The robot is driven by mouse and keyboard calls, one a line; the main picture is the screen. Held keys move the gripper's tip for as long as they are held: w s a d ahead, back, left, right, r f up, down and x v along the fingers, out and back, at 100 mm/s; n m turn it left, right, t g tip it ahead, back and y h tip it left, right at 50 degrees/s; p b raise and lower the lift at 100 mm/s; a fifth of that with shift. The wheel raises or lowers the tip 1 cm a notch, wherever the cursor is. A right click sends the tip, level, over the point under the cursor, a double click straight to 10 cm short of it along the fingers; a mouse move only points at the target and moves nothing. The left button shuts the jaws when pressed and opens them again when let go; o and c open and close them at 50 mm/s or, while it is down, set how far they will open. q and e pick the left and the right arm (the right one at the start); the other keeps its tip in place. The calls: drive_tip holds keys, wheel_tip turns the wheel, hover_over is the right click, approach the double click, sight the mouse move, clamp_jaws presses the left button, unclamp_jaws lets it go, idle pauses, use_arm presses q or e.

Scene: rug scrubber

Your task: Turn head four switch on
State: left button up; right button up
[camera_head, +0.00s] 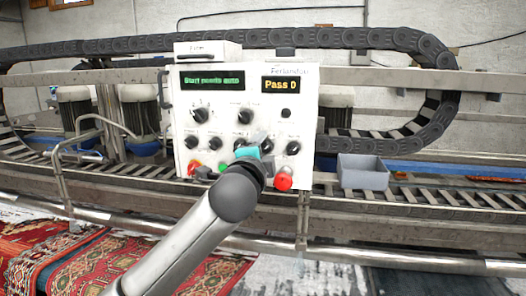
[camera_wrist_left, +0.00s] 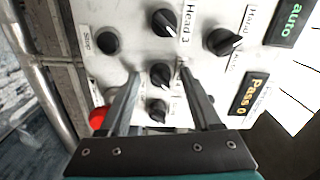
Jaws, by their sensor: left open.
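The white control panel (camera_head: 225,100) stands upright on the machine, with a row of black rotary knobs. My left gripper (camera_head: 262,140) is in front of the right part of this row and covers some of it in the head view. In the left wrist view my left gripper (camera_wrist_left: 160,69) is open, one finger on each side of a black knob (camera_wrist_left: 160,75). This knob lies just below the one labelled Head 3 (camera_wrist_left: 165,22) in that view and appears to be head four. Its own label is mostly hidden, and finger contact cannot be told. My right gripper is not in view.
Another black knob (camera_wrist_left: 157,109) sits low between the fingers. A red button (camera_head: 283,182) is at the panel's lower right. The Stop knob (camera_wrist_left: 107,43) is left of the fingers. The display (camera_head: 281,85) reads Pass 0. A grey bin (camera_head: 363,179) stands right of the panel.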

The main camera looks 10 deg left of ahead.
use_arm(q)
drive_tip(key=s+b, duration=0.3)
drive_tip(key=s, duration=1.2)
drive_tip(key=shift+s, duration=0.15)
